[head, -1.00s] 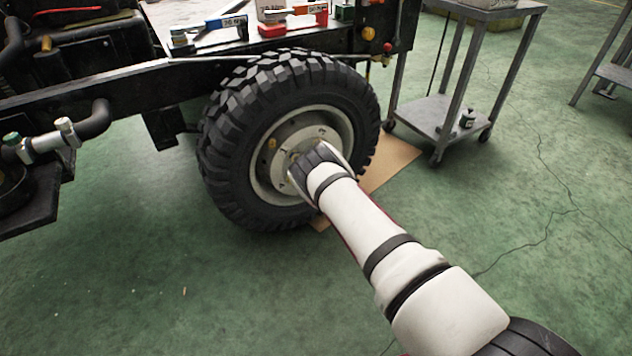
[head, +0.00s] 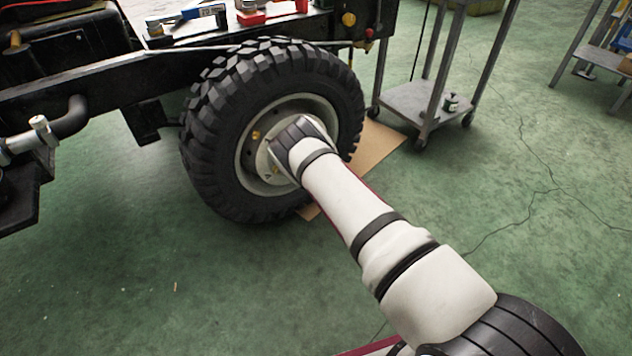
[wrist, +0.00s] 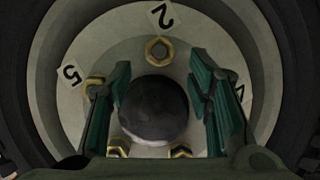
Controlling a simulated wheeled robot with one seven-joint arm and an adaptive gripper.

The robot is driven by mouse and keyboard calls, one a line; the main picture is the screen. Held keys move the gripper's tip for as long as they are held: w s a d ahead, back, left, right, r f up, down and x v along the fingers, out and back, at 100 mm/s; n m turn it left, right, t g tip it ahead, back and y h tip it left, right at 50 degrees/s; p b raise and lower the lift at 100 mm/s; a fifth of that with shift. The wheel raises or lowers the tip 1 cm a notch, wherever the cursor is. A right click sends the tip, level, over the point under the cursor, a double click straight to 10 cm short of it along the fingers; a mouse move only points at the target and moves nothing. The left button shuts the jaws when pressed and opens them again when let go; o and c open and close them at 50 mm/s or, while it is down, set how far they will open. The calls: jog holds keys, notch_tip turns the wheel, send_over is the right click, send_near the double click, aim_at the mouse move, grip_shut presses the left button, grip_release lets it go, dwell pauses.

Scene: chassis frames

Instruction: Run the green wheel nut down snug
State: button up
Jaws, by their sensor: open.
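The wheel (head: 222,150) has a knobbly black tyre and a pale rim on the vehicle's side. In the wrist view, brass-coloured nuts sit around a dark round hub (wrist: 155,108): a top nut (wrist: 159,50) by the label "2", a left nut (wrist: 95,86) by the label "5", and two at the bottom. I cannot make out a green nut; the right finger hides part of the wheel face near another label. My gripper (wrist: 160,72) is open, its teal-padded fingers either side of the hub with nothing held. In the head view my arm hides much of the hub.
A grey metal cart (head: 420,104) with a small container on its lower shelf stands right of the wheel. A brown board (head: 376,146) lies on the floor beside the tyre. Tools with blue and red parts lie on the vehicle above. Green floor in front is clear.

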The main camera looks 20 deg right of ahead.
jog(key=v, duration=0.7)
jog(key=shift+s, duration=0.35)
jog(key=shift+d+r, duration=0.15)
